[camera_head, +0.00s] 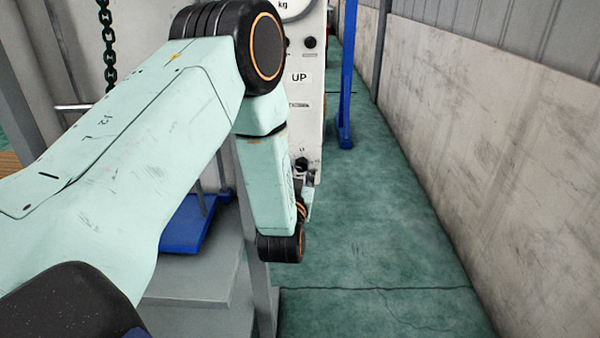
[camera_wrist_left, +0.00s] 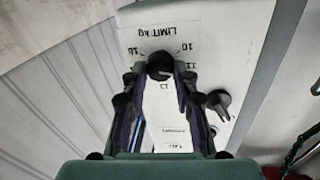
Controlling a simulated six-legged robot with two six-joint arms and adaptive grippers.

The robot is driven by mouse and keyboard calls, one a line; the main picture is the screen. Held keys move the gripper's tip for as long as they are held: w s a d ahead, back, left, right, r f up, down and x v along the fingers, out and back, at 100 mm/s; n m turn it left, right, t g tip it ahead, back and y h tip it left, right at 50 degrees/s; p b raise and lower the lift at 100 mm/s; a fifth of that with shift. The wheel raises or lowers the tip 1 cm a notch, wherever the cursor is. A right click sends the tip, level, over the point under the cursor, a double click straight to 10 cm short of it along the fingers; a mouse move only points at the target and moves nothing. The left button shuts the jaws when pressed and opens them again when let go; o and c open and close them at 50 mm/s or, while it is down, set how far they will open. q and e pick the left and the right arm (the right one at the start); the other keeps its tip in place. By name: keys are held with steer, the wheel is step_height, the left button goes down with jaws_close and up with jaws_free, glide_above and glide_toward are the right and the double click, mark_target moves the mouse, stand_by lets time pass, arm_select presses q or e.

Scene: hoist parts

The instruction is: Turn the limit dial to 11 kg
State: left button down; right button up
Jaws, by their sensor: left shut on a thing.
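The limit dial (camera_wrist_left: 160,64) is a black knob on a white panel (camera_wrist_left: 215,65), seen in the left wrist view. The lettering "LIMIT kg" and small numbers, among them 10 and 11, stand around it. My left gripper (camera_wrist_left: 159,75) has its two fingers on either side of the knob and is shut on it. The fingers hide part of the scale, and I cannot read which number the dial points to. In the head view my left gripper (camera_head: 303,178) is at the lower part of the panel, mostly behind my own arm. My right gripper is not in view.
In the head view the panel carries an "UP" label (camera_head: 299,77) and a black knob (camera_head: 310,43). A blue post (camera_head: 347,80) stands behind. Green floor (camera_head: 370,240) is clear at the right.

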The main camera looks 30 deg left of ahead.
arm_select(q)
steer(key=shift+n, duration=0.5)
steer(key=c, duration=1.4)
jaws_free()
steer(key=shift+c, duration=0.2)
steer(key=o, duration=0.4)
steer(key=shift+w+a+f, duration=0.15)
steer(key=shift+w, duration=0.05)
steer(key=shift+s, duration=0.1)
steer(key=shift+s, duration=0.1)
steer(key=shift+s, duration=0.1)
steer(key=v, duration=1.1)
steer(key=shift+s+d, duration=0.3)
steer(key=shift+d, duration=0.05)
